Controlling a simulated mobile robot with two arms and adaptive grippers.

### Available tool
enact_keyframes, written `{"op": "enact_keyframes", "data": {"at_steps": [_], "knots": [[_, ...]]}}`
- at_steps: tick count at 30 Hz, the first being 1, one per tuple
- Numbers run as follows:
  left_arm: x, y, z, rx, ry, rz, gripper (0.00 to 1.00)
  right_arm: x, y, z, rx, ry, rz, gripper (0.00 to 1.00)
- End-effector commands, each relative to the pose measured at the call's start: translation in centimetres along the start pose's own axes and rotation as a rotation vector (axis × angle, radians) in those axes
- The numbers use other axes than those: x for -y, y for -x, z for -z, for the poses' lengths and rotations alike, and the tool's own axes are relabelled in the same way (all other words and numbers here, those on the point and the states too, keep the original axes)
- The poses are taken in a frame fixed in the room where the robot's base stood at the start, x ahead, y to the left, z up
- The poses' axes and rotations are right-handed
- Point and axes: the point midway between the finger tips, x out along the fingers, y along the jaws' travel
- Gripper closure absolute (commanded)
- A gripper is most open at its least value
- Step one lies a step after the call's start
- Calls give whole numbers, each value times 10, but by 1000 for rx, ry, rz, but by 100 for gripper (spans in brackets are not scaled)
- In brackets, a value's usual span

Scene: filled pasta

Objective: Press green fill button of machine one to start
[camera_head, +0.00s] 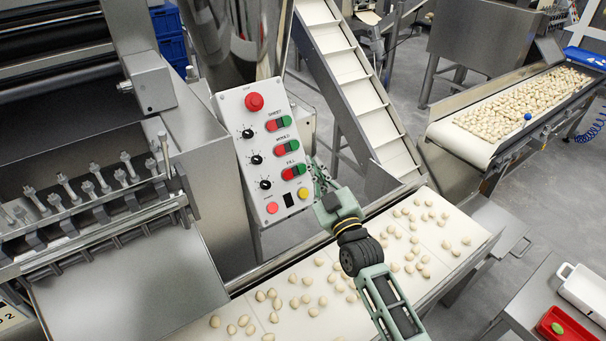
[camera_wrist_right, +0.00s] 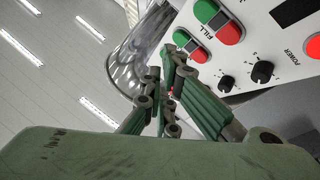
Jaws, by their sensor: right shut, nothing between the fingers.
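The control panel (camera_head: 262,150) tilts up beside the steel machine. Its FILL pair is the lowest of the red-and-green pairs, with the green fill button (camera_head: 301,169) on the right. In the right wrist view the green fill button (camera_wrist_right: 206,10) is near the top edge, beside the FILL label. My right gripper (camera_head: 318,174) is shut and empty, just right of that button in the head view. In the right wrist view its fingertips (camera_wrist_right: 172,58) appear below and left of the button. I see no clear contact. My left gripper is not in view.
A red button (camera_head: 254,102) tops the panel, with black knobs along its left side. A conveyor (camera_head: 440,226) carrying dough pieces runs below my right arm. An inclined conveyor (camera_head: 350,80) rises behind the panel. A white tray (camera_head: 572,282) stands at lower right.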

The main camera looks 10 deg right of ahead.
Motion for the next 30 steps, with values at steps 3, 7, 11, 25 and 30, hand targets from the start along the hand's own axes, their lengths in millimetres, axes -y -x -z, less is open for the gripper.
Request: {"op": "enact_keyframes", "data": {"at_steps": [3,7,11,25,30], "knots": [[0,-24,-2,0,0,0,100,13,-12,-16,0,-1,-1,100],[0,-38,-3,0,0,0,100,21,-24,-23,-1,0,0,100],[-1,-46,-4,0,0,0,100,26,-33,-28,0,-1,0,100],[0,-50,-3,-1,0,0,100,30,-41,-30,1,0,1,100],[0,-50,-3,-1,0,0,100,30,-40,-30,1,0,1,100]]}}
